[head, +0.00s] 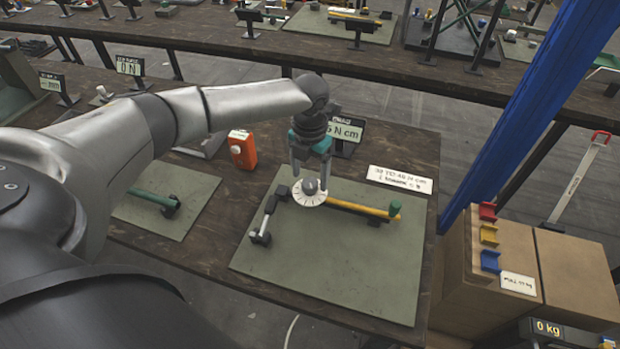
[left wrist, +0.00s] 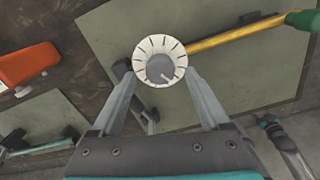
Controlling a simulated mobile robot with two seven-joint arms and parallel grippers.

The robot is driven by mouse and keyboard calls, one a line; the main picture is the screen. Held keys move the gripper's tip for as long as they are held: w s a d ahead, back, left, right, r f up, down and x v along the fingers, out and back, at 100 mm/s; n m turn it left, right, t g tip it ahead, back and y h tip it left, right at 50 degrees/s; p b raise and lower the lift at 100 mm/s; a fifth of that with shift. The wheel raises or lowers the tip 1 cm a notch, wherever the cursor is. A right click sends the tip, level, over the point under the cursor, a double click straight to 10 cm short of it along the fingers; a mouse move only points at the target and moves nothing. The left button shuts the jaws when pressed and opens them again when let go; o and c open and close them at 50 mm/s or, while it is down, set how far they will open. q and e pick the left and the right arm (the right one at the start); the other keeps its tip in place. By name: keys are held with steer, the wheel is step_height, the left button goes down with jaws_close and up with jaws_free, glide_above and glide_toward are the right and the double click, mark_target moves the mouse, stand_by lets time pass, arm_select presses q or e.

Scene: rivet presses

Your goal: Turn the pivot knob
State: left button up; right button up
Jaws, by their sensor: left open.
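The pivot knob (head: 310,187) is a grey knob on a white dial with dark tick marks, on the linkage on a grey-green mat (head: 340,265). In the left wrist view the knob (left wrist: 160,68) lies between the fingertips, with a pale pointer mark at its lower right. My left gripper (head: 311,172) points down at the dial from above. Its two fingers are open, one on each side of the dial; I cannot tell whether they touch it. A yellow bar (head: 355,208) with a green end (head: 394,208) runs right from the dial.
An orange device (head: 242,150) stands left of my left gripper. Behind it a display (head: 346,133) reads N cm, partly hidden. A white label card (head: 400,179) lies at the mat's far right. A blue post (head: 540,90) and cardboard boxes (head: 575,270) stand right of the table.

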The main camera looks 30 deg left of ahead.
arm_select(q)
steer(key=shift+f, duration=0.85)
steer(key=shift+c, duration=0.2)
jaws_close()
